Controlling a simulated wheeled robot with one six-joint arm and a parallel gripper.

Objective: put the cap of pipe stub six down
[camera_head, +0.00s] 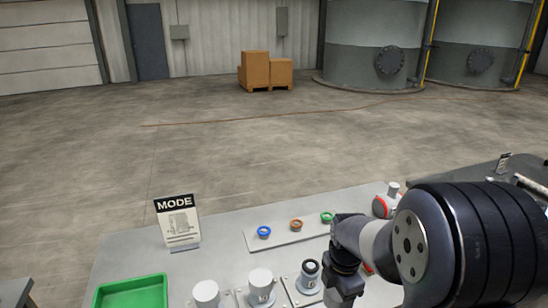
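My gripper (343,284) shows only in part at the bottom of the head view, dark and pointing down. Its fingertips are not visible, so I cannot see whether it is open or holds anything. Left of it, a pipe stub (309,277) with a dark ring at its top stands on a square plate. Two stubs with pale, closed tops, one in the middle (261,284) and one on the left (206,292), stand further left. No number is readable, so I cannot tell which is stub six. I cannot make out a loose cap.
A grey bench (225,249) holds a green tray (131,293), a MODE sign (178,222) and a strip with blue (264,232), brown (296,225) and green (327,217) rings. A red-and-grey fitting (382,206) stands behind my arm. My arm hides the bench's right part.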

